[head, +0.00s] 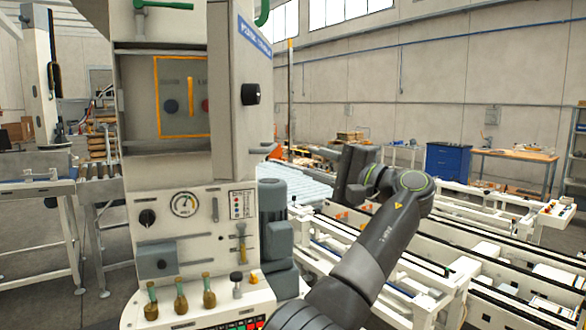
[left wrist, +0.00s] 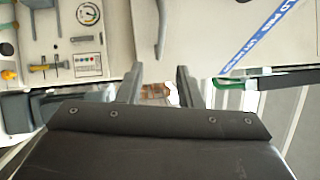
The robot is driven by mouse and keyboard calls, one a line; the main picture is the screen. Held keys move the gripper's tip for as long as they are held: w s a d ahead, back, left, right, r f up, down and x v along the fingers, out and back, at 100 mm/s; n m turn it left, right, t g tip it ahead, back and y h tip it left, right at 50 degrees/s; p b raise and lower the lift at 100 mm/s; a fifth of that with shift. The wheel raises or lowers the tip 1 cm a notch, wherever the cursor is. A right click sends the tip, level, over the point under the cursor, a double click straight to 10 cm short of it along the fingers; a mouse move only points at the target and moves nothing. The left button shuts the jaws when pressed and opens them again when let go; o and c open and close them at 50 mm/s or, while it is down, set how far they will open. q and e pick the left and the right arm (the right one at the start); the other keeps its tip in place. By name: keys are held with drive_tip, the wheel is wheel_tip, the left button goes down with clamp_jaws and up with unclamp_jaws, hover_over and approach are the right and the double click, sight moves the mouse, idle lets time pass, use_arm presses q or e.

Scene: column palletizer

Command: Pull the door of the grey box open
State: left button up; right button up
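A small grey box (head: 158,261) with a dark round knob on its front sits low on the left of the column's control panel in the head view. Higher up, a yellow-outlined panel (head: 172,122) with an upright yellow bar is set in a recess. I cannot tell for certain which of these is the task's box; neither front shows a clear gap. My left gripper (head: 352,185) is to the right of the column, away from both. In the left wrist view its two fingers (left wrist: 158,88) are apart with nothing held between them. My right gripper is out of view.
The control panel carries a gauge (head: 184,204), a yellow valve (head: 241,243) and several bottle-shaped handles (head: 180,297). A grey-blue motor (head: 275,232) juts out between the panel and my arm. Conveyor frames (head: 470,275) fill the right side. A blue cabinet (head: 447,161) stands far back.

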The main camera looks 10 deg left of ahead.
use_arm(q)
drive_tip(key=shift+b+v, duration=0.45)
drive_tip(key=shift+v, duration=1.95)
drive_tip(key=shift+c, duration=0.3)
